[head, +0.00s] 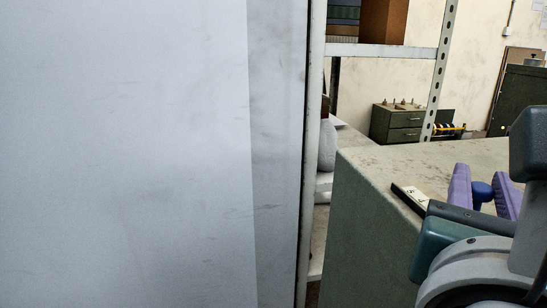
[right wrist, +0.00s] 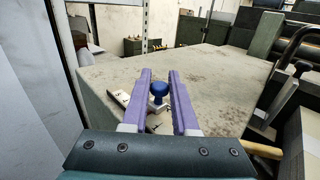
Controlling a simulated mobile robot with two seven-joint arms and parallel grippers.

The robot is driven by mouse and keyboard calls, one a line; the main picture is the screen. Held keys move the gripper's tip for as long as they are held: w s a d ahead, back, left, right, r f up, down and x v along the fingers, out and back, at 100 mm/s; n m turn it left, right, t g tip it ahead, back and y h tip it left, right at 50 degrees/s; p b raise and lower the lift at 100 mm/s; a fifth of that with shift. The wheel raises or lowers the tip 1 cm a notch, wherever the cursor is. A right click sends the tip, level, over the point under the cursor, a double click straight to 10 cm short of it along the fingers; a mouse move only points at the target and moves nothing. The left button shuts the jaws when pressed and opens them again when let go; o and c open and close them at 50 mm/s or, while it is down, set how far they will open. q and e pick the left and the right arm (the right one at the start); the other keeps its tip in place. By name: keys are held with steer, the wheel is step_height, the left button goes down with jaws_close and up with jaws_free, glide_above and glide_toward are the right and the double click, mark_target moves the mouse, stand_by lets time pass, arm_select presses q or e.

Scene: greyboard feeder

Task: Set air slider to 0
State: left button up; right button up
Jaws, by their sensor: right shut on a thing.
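The air slider has a blue round knob (head: 482,190) on top of the grey-green cabinet, at the right of the head view. The knob (right wrist: 158,89) also shows in the middle of the right wrist view. A pale scale plate with dark marks (head: 409,197) lies beside it, near the cabinet's left edge; its figures are too small to read surely. My right gripper (head: 481,177) has two purple fingers, one on each side of the knob, and is shut on it. The slider's pointer and part of the scale are hidden by the gripper. My left gripper is not in view.
A large pale panel (head: 125,150) fills the left of the head view. A metal shelf (head: 385,50) stands behind the grey-green cabinet (head: 375,230). The cabinet top beyond the knob is bare. Dark equipment (right wrist: 303,120) stands at the right in the wrist view.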

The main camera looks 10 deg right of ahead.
jaws_close()
stand_by(0.8)
